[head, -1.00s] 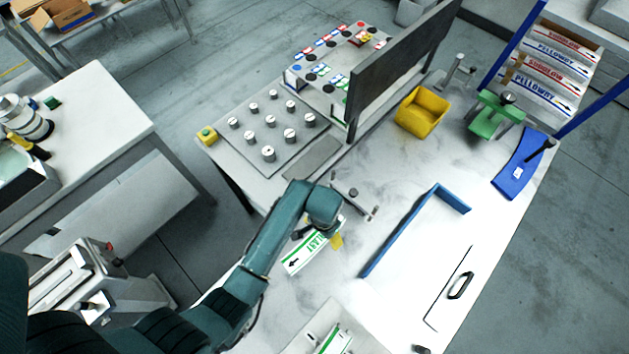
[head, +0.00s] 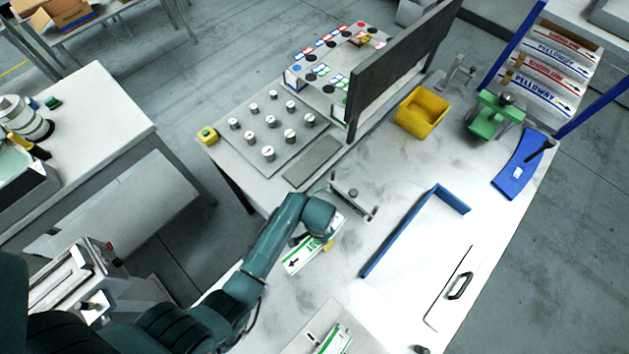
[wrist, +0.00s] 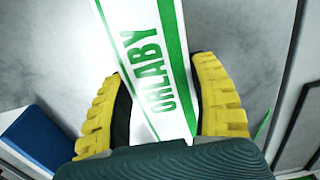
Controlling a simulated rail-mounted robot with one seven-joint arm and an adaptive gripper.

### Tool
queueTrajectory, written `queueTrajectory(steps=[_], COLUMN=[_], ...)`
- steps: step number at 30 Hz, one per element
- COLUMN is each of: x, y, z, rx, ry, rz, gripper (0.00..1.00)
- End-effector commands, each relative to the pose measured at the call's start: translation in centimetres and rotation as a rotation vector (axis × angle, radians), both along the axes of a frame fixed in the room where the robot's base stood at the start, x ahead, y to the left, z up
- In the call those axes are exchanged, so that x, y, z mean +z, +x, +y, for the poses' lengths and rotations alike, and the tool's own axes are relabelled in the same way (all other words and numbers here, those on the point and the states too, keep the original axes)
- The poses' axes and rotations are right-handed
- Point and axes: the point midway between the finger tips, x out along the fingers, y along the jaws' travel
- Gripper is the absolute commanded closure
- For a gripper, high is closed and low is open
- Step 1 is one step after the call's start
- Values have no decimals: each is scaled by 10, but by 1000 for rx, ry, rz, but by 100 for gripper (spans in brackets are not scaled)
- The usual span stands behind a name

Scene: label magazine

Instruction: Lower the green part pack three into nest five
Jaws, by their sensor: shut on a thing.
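The green part pack (head: 298,259), white with green stripes and an arrow, shows under my wrist in the head view. In the wrist view the pack (wrist: 147,45) reads "ORLABY" and runs between the yellow fingers. My gripper (head: 328,244) is shut on it; its fingers also show in the wrist view (wrist: 160,80). My wrist hides part of the pack, and I cannot tell its height above the bench. Another green-and-white pack (head: 333,341) is at the bottom edge. I cannot tell which place is nest five.
A small post fixture (head: 354,194) stands just beyond my wrist. A blue angled rail (head: 405,235) lies to the right. Farther back are a plate with several knobs (head: 265,125), a dark upright panel (head: 400,65), a yellow bin (head: 421,112) and a green fixture (head: 494,115). Bench between is clear.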

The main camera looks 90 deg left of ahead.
Motion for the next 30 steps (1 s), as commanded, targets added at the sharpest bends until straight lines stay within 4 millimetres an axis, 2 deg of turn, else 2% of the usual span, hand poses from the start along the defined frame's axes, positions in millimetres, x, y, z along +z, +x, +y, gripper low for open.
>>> queueTrajectory(steps=[8,11,18,21,24,30], x=[6,23,79,93,100,101], y=[1,1,1,1,0,0], z=[1,2,1,1,1,1], rx=[0,0,0,0,0,0], ry=[3,5,4,3,1,1], rz=[-2,-4,-3,-2,-1,-1], gripper=[79,79,79,79,79,79])
